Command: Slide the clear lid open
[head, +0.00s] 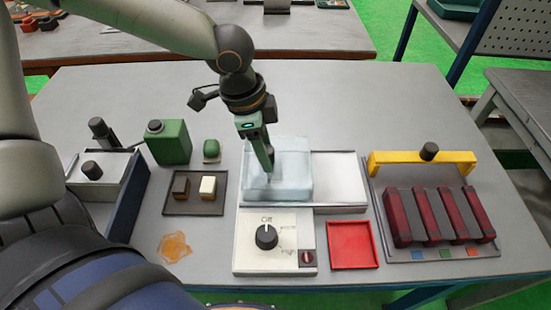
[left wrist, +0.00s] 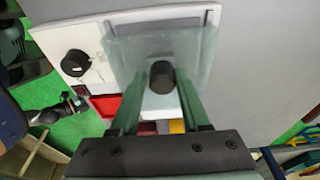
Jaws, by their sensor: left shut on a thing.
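The clear lid (head: 292,165) is a pale, see-through box shape on the left part of a metal tray (head: 337,180), behind the white control box (head: 249,251). My left gripper (head: 269,175) reaches down over the lid's left half. In the left wrist view, my left gripper (left wrist: 160,102) is shut on the lid's dark round knob (left wrist: 161,76), with a finger on each side. The clear lid (left wrist: 196,48) spreads beyond the fingers there. In the head view the knob is mostly hidden by the fingers. My right gripper is not in view.
The tray's right part is bare. A red tray (head: 352,245) lies at the front, and a rack of dark red blocks with a yellow handle (head: 421,157) stands at the right. A green canister (head: 168,142) and a dark tray with two blocks (head: 194,207) are at the left.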

